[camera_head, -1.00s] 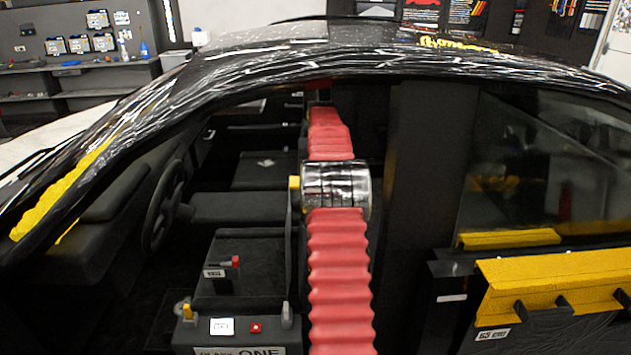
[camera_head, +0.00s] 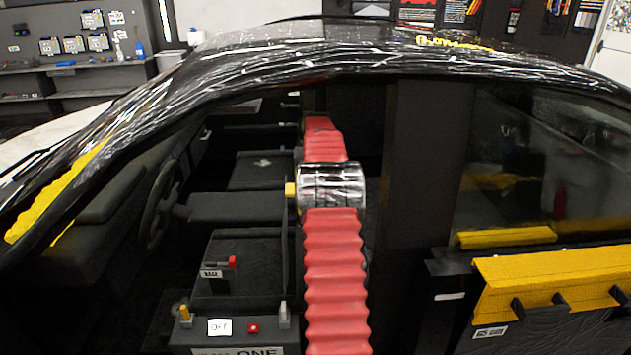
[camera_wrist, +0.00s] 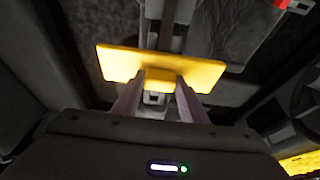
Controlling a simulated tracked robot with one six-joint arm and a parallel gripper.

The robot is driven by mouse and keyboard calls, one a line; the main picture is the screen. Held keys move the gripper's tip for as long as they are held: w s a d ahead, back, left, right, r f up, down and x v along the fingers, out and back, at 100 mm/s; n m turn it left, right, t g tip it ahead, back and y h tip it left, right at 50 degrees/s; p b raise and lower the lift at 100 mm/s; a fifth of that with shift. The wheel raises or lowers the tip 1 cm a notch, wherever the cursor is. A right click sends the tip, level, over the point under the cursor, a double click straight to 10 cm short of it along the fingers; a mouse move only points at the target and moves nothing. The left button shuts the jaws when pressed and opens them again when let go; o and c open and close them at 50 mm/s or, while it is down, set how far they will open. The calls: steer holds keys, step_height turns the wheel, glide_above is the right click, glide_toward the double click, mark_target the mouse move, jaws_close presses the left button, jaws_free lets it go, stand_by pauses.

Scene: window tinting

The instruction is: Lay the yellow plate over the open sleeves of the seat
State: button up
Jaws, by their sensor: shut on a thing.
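The yellow plate (camera_wrist: 195,70) shows in the wrist view as a flat bar with a small block under its middle. My gripper (camera_wrist: 157,90) is shut on that block, with one finger on each side, and holds the plate across the fingertips. Dark, wrinkled seat-like material (camera_wrist: 228,40) lies beyond the plate at the upper right. I cannot make out the open sleeves of the seat; the plate and fingers hide part of that area.
The black car roof edge (camera_head: 330,55) spans above my arm. A steering wheel (camera_head: 160,205) and a dark console box (camera_head: 245,265) with small levers stand left of it. A dark pillar (camera_head: 415,170) and a door with yellow strips (camera_head: 560,280) stand right.

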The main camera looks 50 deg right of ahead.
steer(key=o, duration=1.1)
steer(key=shift+s+f, duration=0.1)
